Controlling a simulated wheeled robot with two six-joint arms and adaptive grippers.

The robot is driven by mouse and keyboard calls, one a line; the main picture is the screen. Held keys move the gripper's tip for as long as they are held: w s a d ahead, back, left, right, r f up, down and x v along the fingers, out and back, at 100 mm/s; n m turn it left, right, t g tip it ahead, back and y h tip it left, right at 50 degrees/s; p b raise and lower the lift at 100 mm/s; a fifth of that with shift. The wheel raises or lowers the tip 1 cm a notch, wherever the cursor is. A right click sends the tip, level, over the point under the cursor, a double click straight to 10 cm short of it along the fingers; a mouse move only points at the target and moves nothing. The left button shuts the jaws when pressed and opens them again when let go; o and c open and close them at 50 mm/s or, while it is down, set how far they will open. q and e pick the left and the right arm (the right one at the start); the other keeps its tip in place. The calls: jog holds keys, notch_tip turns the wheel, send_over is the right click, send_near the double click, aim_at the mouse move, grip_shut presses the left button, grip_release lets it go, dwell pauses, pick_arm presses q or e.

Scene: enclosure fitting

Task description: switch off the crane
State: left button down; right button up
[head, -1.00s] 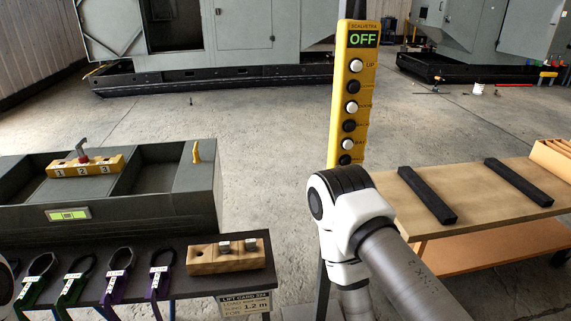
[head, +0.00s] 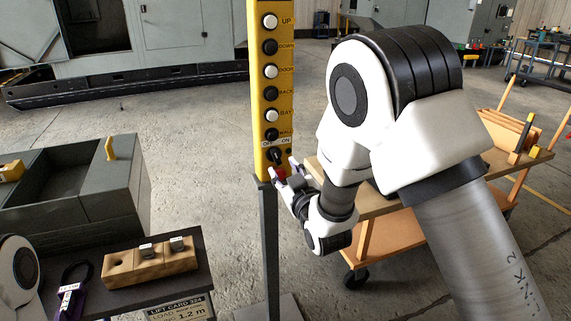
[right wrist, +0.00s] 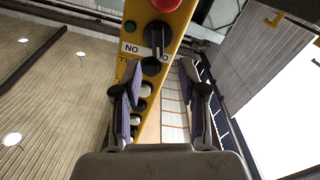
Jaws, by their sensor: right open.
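The yellow crane pendant (head: 271,90) stands upright on a grey post, with a column of white and black buttons marked UP to WALL. Near its lower end is a black rotary switch (head: 277,155) with an OFF/ON label; a red button (head: 279,173) below is partly hidden by my right gripper (head: 288,172). The right wrist view shows the pendant upside down, with the rotary switch (right wrist: 158,38) beyond my open, empty fingers (right wrist: 162,95) and the red button (right wrist: 166,4) at the top edge. The switch's exact setting is hard to tell.
A dark table with a wooden block (head: 150,265) and a lift card (head: 180,306) stands at lower left, before a grey bin (head: 105,195). An orange-and-wood cart (head: 400,245) stands right behind my right arm. Open floor lies behind the pendant.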

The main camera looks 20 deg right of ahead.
aim_at(277, 159)
jog(key=w, duration=0.3)
jog(key=w+p, duration=0.1)
jog(key=w, duration=0.1)
jog(key=shift+w+d+f, duration=0.2)
jog(key=shift+w+d, duration=0.05)
jog(key=shift+w, duration=0.05)
jog(key=shift+w+a, duration=0.2)
jog(key=shift+w, duration=0.25)
grip_shut()
jog(key=shift+f+n+b, duration=0.25)
jog(key=shift+n+b, duration=0.35)
jog(key=shift+b, duration=0.15)
jog(key=shift+r+n, duration=0.1)
jog(key=shift+n, duration=0.3)
jog(key=shift+r, duration=0.15)
grip_release()
